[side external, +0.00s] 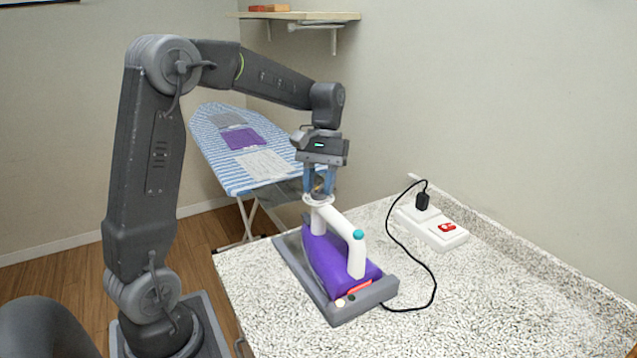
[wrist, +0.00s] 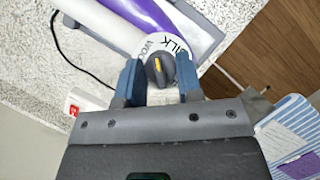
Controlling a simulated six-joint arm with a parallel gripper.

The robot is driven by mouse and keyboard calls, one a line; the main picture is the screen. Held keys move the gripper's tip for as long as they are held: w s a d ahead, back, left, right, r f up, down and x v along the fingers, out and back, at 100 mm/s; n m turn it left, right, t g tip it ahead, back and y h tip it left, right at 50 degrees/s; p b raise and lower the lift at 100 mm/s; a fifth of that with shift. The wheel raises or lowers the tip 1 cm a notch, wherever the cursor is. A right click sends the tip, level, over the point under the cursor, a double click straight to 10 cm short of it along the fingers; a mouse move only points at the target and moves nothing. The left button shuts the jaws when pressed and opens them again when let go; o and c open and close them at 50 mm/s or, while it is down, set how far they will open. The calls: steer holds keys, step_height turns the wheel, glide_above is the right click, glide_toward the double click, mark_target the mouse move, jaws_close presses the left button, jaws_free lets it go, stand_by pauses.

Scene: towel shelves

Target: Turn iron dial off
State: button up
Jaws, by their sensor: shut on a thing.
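The iron (side external: 328,256) has a purple body and a white handle with a teal button. It rests on a grey tray (side external: 362,308) on the speckled counter. Its dial (side external: 319,200) is at the front top of the handle. In the wrist view the dial's dark knob (wrist: 160,69) has a yellow pointer mark, and its white disc shows "SILK" and part of "WOOL". My gripper (side external: 319,188) points down over the dial. The rest of the disc's lettering is hidden.
A black cord (side external: 405,246) runs across the counter (side external: 500,300) to a white power strip (side external: 430,226) with a red switch. A striped ironing board (side external: 222,170) with cloths stands behind. A wall shelf (side external: 300,16) is above. The counter's right side is clear.

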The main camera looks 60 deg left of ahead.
steer(key=m+y, duration=0.1)
steer(key=m, duration=0.2)
steer(key=m+g+y, duration=0.1)
steer(key=m, duration=0.3)
steer(key=shift+d+y, duration=0.1)
steer(key=shift+y, duration=0.3)
steer(key=m+y, duration=0.1)
steer(key=m, duration=0.2)
steer(key=m+y, duration=0.1)
steer(key=m, duration=0.2)
steer(key=shift+d+m, duration=0.1)
steer(key=shift+m, duration=0.3)
steer(key=m+t+y, duration=0.1)
steer(key=m, duration=0.2)
steer(key=m+t+y, duration=0.1)
steer(key=m, duration=0.2)
steer(key=shift+s, duration=0.1)
steer(key=m+t, duration=0.1)
steer(key=m, duration=0.2)
steer(key=m+t, duration=0.1)
steer(key=m, duration=0.2)
steer(key=shift+d+m+y, duration=0.1)
steer(key=shift+m+y, duration=0.2)
steer(key=shift+y, duration=0.1)
steer(key=shift+s, duration=0.1)
steer(key=o, duration=0.9)
steer(key=shift+o, duration=0.2)
